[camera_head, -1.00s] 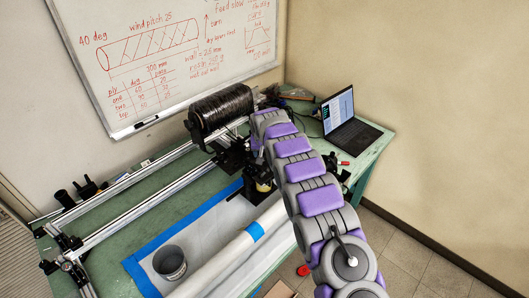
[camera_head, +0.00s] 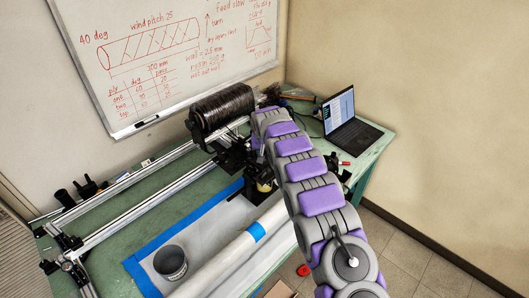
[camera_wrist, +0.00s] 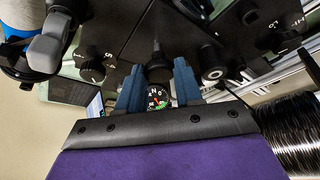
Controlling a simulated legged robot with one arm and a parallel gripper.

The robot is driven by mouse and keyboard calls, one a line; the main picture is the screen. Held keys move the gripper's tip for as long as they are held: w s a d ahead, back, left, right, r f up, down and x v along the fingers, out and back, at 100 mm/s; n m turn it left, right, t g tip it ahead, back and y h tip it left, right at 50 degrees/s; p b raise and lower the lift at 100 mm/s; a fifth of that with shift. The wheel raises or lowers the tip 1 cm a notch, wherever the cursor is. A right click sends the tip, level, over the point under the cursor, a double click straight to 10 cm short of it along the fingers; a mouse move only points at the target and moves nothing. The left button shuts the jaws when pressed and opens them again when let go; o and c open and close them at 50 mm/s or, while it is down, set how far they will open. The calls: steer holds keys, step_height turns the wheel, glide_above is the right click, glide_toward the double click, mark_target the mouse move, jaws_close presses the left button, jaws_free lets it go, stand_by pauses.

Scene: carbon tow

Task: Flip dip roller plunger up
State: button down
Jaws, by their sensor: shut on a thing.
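In the wrist view my gripper (camera_wrist: 158,84) has its two blue-grey fingers on either side of a black knob (camera_wrist: 158,66), which I take for the dip roller plunger. The jaws are shut on it. The knob stands in front of a dark plate marked with numbers. In the head view my arm reaches to the black machinery (camera_head: 236,156) beside the black-wound roll, and hides my gripper and the plunger. I cannot tell which way the plunger is turned.
The black-wound roll (camera_head: 221,107) also shows in the wrist view (camera_wrist: 290,135). Metal rails (camera_head: 140,190) run along the green bench (camera_head: 110,232). A grey cup (camera_head: 170,262) and a white roll (camera_head: 232,258) lie nearer. A laptop (camera_head: 347,125) stands at the right.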

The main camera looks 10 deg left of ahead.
step_height(320, 180, up, 11)
steer(key=p, duration=0.2)
steer(key=shift+w+a, duration=0.1)
steer(key=c, duration=1.1)
jaws_free()
steer(key=shift+r, duration=0.1)
steer(key=o, duration=0.3)
steer(key=shift+s, duration=0.2)
steer(key=shift+o, duration=0.3)
steer(key=shift+w, duration=0.15)
steer(key=a+v, duration=0.1)
steer(key=v, duration=1.6)
steer(key=shift+d, duration=0.4)
